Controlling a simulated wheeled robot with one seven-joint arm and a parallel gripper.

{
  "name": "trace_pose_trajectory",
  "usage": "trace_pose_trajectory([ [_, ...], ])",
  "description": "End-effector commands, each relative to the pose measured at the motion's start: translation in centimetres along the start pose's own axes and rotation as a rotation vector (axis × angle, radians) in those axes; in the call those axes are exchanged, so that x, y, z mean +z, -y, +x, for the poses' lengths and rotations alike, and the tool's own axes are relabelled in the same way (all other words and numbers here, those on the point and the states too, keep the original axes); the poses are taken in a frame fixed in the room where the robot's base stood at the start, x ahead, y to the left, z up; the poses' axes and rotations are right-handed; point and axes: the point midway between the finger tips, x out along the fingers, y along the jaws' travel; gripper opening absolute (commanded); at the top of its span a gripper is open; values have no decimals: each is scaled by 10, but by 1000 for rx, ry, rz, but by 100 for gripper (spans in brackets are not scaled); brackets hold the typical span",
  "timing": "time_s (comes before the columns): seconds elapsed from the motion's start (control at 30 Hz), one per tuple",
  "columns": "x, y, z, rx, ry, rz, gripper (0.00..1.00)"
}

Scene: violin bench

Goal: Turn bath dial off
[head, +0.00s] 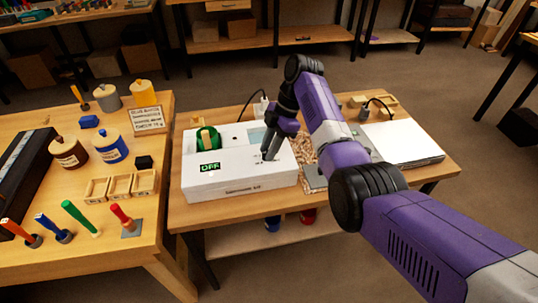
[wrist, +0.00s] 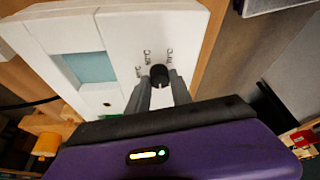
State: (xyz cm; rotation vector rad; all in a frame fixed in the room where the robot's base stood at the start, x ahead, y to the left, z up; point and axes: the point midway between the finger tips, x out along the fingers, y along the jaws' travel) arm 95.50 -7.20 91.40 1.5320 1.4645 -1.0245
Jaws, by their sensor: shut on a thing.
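The white bath (head: 240,180) stands on the middle bench, with a small front display (head: 210,167) whose green letters look like OFF. Its black dial (wrist: 158,74) is on the top panel, with small printed marks around it. My gripper (head: 270,153) comes down over the right part of the bath. In the wrist view my gripper (wrist: 160,84) has a finger on each side of the dial and is shut on it. In the head view the fingers hide the dial.
A green round object (head: 208,139) sits in the bath's opening. A flat white-topped device (head: 403,144) is to the right. The left bench (head: 130,235) holds jars, small wooden boxes and several coloured-handled tools.

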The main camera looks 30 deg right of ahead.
Motion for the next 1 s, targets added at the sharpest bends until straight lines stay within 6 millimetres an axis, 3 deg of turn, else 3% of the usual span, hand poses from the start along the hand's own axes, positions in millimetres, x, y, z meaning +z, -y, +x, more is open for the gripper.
trace_pose_trajectory([
  [0.5,0,-3,4,-164,-1,-398,0],
  [1.0,-3,-3,1,-224,-4,-540,0],
])
